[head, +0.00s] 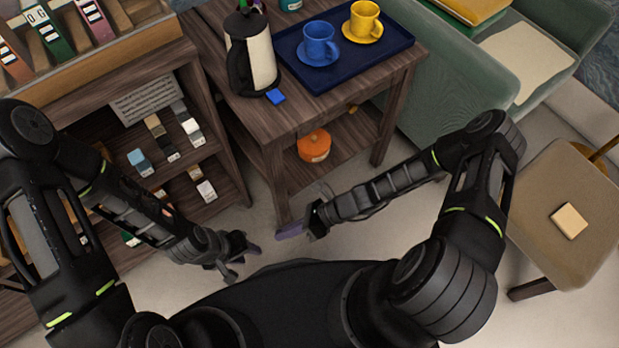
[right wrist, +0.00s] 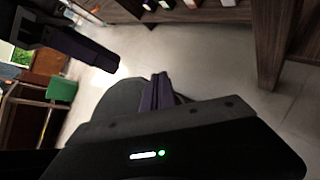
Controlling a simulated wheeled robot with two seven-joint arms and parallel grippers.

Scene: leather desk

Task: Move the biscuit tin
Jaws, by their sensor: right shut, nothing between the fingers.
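An orange round lidded container (head: 314,146), which looks like the biscuit tin, sits on the lower shelf of the wooden side table (head: 290,113). My right gripper (head: 283,232) is shut and empty, in front of the table and below the tin in the head view. Its closed purple fingers show in the right wrist view (right wrist: 160,92). My left gripper (head: 243,262) is open and empty, low over the floor to the left of the right one. Neither gripper touches the tin. The tin is not seen in the right wrist view.
A shelf unit (head: 185,75) stands left. A stool (head: 550,220) stands right.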

